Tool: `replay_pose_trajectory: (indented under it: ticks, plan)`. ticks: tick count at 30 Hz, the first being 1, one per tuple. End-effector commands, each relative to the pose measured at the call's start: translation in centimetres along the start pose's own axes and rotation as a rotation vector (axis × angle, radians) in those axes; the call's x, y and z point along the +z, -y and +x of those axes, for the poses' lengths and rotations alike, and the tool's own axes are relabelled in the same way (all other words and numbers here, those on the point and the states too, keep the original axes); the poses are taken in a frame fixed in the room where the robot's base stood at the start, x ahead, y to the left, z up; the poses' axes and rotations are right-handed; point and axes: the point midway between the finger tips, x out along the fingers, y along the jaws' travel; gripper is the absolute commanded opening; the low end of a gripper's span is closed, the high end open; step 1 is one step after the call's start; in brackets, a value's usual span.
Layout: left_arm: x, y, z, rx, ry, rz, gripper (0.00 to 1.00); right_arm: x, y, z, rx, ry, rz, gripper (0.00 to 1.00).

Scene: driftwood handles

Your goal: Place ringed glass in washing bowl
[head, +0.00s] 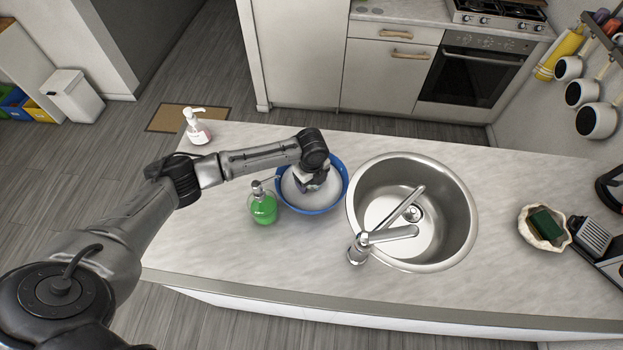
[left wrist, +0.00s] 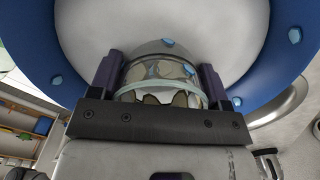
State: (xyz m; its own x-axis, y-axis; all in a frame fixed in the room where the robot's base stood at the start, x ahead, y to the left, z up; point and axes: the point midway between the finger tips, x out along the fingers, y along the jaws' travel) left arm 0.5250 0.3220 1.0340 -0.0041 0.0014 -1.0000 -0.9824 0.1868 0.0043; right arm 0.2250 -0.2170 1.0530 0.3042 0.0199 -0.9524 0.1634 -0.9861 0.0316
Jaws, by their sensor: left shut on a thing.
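The washing bowl (head: 330,203) is blue-rimmed with a white inside and stands on the counter left of the sink. In the left wrist view its blue rim (left wrist: 295,75) and white inside (left wrist: 195,20) fill the upper part. My left gripper (head: 316,185) is over the bowl, pointing down into it. It is shut on the ringed glass (left wrist: 163,72), a clear glass with a pale ring and blue dots, held between the two fingers. The glass is mostly hidden by the gripper in the head view. I cannot tell whether it touches the bowl's bottom. My right gripper is not in view.
A green soap bottle (head: 263,207) stands close to the bowl's left side. The steel sink (head: 462,215) with its tap (head: 385,238) is just right of it. A white pump bottle (head: 198,130) stands at the back left. The front left counter is clear.

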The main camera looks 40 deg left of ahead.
Motion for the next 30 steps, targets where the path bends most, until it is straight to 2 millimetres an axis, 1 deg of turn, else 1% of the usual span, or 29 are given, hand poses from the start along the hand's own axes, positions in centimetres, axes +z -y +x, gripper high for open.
replay_pose_trajectory:
  ticks: [6, 10, 11, 18, 26, 30]
  plan:
    - [0.0, 0.1, -0.1, -0.002, 0.0, 0.0, 0.41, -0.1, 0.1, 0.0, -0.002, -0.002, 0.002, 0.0]
    - [0.0, 0.1, 0.2, -0.002, 0.0, 0.0, 0.41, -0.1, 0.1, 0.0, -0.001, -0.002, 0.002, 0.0]
    - [0.0, 0.0, 0.3, -0.002, 0.0, 0.0, 0.72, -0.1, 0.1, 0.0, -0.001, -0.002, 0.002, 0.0]
    - [0.0, 0.0, 0.2, -0.001, 0.0, 0.0, 0.95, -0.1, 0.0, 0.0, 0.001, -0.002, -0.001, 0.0]
    - [0.0, 0.0, 0.1, -0.001, 0.0, 0.0, 0.96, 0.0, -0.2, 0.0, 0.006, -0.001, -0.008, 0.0]
    - [0.1, 0.1, -0.9, -0.003, 0.0, -0.001, 0.96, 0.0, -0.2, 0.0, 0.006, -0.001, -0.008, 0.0]
